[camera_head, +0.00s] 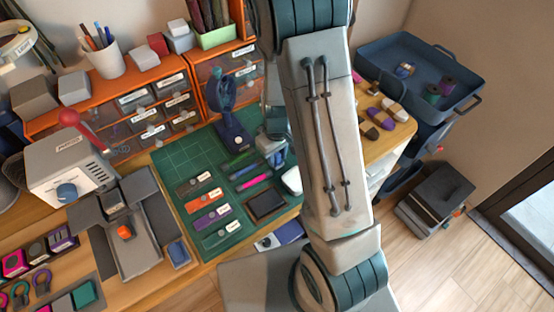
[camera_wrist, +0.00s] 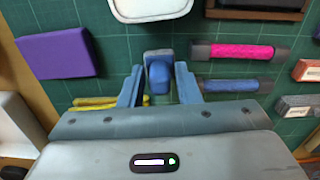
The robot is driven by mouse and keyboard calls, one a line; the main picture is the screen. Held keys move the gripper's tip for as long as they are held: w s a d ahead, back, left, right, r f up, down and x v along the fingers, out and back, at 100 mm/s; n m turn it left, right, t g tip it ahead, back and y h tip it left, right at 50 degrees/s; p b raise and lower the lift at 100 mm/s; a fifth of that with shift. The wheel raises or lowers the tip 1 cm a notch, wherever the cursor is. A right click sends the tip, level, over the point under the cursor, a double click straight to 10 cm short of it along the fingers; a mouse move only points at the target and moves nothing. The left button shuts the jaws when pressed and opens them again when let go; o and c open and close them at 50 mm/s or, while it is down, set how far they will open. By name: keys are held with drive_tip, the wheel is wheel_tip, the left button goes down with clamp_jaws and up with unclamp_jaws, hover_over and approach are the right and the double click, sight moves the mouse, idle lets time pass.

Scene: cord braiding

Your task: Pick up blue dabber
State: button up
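In the wrist view my gripper (camera_wrist: 159,72) has its two blue fingers spread apart over the green mat (camera_wrist: 120,30). Between them is a small rounded blue piece on a grey-blue block, which looks like the blue dabber (camera_wrist: 158,76). Narrow gaps seem to show on both sides of it, so the fingers do not appear closed on it. In the head view my gripper (camera_head: 276,152) is low over the mat's right part, partly behind my arm; the dabber cannot be made out there.
A pink stick (camera_wrist: 235,51) and a blue stick (camera_wrist: 228,86) lie close beside the right finger. A purple block (camera_wrist: 57,55) lies left, and a white-rimmed item (camera_wrist: 155,10) lies beyond the fingertips. A blue stand (camera_head: 232,132) rises behind the mat, before orange drawers (camera_head: 215,115).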

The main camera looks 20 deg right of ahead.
clamp_jaws()
drive_tip(key=shift+r, duration=0.15)
drive_tip(key=shift+r, duration=0.65)
wheel_tip(320, 180, up, 3)
drive_tip(key=shift+w+f, duration=0.1)
drive_tip(key=s+d+r, duration=0.6)
drive_tip(key=s+d, duration=0.1)
drive_tip(key=s, duration=0.2)
drive_tip(key=shift+s+d+r, duration=0.15)
drive_tip(key=shift+s+r, duration=0.05)
drive_tip(key=shift+r, duration=0.15)
